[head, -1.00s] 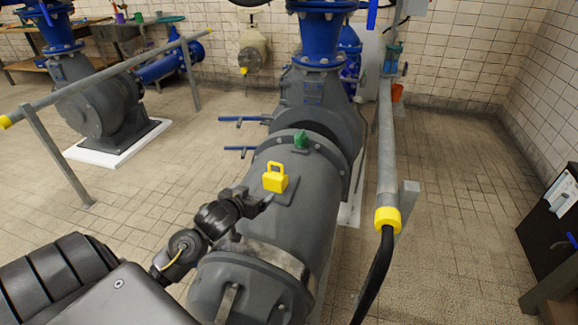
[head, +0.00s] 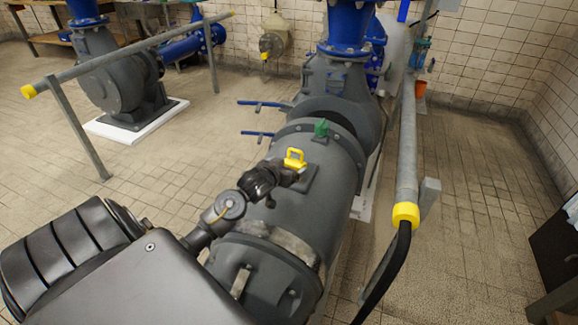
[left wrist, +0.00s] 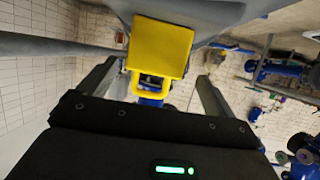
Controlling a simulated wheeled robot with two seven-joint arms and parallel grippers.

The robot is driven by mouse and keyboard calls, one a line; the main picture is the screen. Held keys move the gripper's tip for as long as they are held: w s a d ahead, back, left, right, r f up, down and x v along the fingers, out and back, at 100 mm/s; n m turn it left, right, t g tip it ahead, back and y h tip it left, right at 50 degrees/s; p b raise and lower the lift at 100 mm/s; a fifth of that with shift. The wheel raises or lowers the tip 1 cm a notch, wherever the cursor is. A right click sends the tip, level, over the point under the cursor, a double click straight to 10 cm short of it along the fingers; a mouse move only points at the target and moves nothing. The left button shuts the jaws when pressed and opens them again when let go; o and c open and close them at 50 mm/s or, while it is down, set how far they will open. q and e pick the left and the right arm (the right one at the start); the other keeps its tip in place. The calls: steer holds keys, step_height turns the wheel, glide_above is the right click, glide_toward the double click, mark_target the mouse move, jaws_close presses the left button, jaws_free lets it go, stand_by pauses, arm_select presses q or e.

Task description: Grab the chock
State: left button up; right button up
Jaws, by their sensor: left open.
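The yellow chock (head: 295,156), a small block with a loop handle, sits on a grey pad on top of the large grey pump cylinder (head: 285,213). My left gripper (head: 289,171) is at the chock's near side and hides its lower part in the head view. In the left wrist view the chock (left wrist: 160,48) fills the upper middle, with its handle loop below the block. The open fingers of my left gripper (left wrist: 152,85) stand on either side of it, with gaps visible. My right gripper is not in view.
A green fitting (head: 321,128) stands on the cylinder just beyond the chock. A metal rail with a yellow end cap (head: 406,215) and black hose runs along the right. Another rail (head: 130,53) stands at the left.

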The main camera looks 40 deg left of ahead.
mark_target(291, 165)
arm_select(q)
steer(key=w, duration=0.1)
steer(key=w+f, duration=0.1)
steer(key=w, duration=0.2)
steer(key=shift+w+d+f+b, duration=0.1)
steer(key=shift+f+b, duration=0.15)
steer(key=shift+b, duration=0.1)
steer(key=shift+w+f, duration=0.15)
steer(key=shift+w, duration=0.05)
steer(key=shift+a, duration=0.3)
steer(key=shift+s, duration=0.1)
steer(key=shift+c, duration=1.2)
steer(key=c, duration=0.5)
steer(key=shift+d, duration=0.1)
steer(key=c, duration=0.6)
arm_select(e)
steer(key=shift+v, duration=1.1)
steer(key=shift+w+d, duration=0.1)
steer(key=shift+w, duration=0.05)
